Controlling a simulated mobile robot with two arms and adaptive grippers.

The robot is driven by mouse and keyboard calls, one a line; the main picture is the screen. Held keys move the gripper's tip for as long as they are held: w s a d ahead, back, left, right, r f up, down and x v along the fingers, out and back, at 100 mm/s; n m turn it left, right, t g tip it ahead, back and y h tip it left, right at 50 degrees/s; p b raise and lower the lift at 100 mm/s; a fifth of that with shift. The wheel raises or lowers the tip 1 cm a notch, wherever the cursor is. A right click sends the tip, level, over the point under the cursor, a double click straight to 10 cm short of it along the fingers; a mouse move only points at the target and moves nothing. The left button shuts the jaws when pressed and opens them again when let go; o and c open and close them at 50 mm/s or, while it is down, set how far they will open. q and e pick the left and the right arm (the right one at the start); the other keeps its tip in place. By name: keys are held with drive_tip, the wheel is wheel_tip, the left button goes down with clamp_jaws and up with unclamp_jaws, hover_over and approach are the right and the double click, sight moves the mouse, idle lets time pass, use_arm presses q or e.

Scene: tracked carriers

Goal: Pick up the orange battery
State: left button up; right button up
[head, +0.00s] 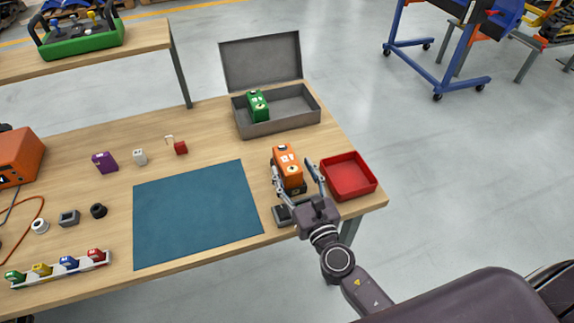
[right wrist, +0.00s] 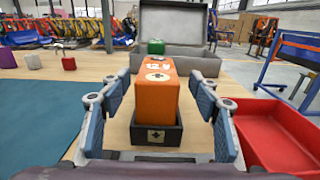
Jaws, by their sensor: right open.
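The orange battery (head: 287,166) stands upright in a dark holder at the right part of the wooden table, beside the blue mat. In the right wrist view the orange battery (right wrist: 157,88) stands in the dark holder (right wrist: 157,137), straight ahead between the fingers. My right gripper (head: 297,176) is open, with one finger on each side of the battery. In the right wrist view my right gripper (right wrist: 160,115) shows gaps between its pads and the battery. My left gripper is not in view.
A red tray (head: 365,190) stands close on the right of the gripper. Behind is an open grey case (head: 246,124) with a green battery (head: 258,105) in it. The blue mat (head: 195,215) is bare. Small blocks lie farther left.

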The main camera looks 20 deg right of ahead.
sight(281, 145)
drive_tip(key=w, duration=0.4)
drive_tip(key=shift+a, duration=0.25)
clamp_jaws()
drive_tip(key=shift+w+r+p, duration=0.15)
drive_tip(key=shift+r+p, duration=0.1)
drive_tip(key=shift+p, duration=0.05)
